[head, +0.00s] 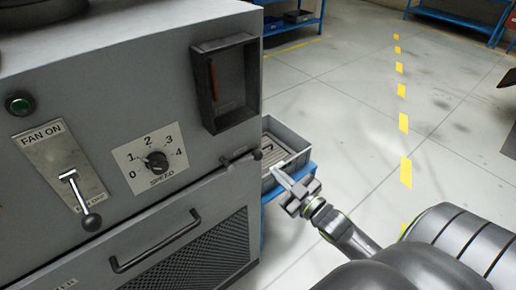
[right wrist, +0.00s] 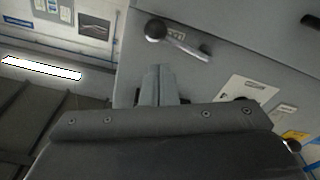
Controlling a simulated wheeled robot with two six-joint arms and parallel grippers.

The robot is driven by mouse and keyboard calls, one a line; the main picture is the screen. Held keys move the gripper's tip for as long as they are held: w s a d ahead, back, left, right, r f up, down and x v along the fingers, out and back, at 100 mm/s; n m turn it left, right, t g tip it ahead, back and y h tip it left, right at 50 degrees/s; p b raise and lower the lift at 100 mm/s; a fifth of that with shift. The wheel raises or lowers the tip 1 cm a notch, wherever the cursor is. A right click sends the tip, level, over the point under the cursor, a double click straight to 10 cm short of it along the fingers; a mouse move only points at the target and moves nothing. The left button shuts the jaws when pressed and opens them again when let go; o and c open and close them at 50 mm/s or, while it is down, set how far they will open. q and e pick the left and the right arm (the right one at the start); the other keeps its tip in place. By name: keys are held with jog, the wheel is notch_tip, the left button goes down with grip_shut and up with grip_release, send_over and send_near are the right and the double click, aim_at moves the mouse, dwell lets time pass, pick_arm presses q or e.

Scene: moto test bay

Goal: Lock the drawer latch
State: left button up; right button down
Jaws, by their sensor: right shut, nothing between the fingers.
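The drawer latch (head: 240,158) is a short dark lever with a round knob, on the grey cabinet front above the drawer's right end. It lies nearly level, knob end to the right. In the right wrist view the latch (right wrist: 180,42) shows its round knob and metal arm, just beyond my fingertips. The drawer (head: 190,250) has a bar handle and a mesh panel and looks closed. My right gripper (head: 277,172) is shut and empty, just right of and below the latch knob, apart from it. Its fingers also show in the right wrist view (right wrist: 158,72). My left gripper is out of view.
A grey bin (head: 298,135) on a blue stand is behind my right gripper. Open floor lies to the right.

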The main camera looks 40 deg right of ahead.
jog(key=r, duration=0.2)
jog(key=a+r+y, duration=0.1)
jog(key=shift+s+a+r+n+t, duration=0.1)
jog(key=shift+s+r+n+t, duration=0.05)
jog(key=shift+r+n+t, duration=0.25)
jog(key=p+x, duration=0.5)
jog(key=x, duration=0.5)
jog(key=shift+r, duration=0.15)
jog(key=f, duration=0.1)
jog(key=f+b, duration=0.1)
jog(key=shift+d+f, duration=0.35)
jog(key=shift+d, duration=0.05)
jog(key=shift+s+d+f, duration=0.25)
jog(key=shift+d+f, duration=0.2)
jog(key=shift+f, duration=0.3)
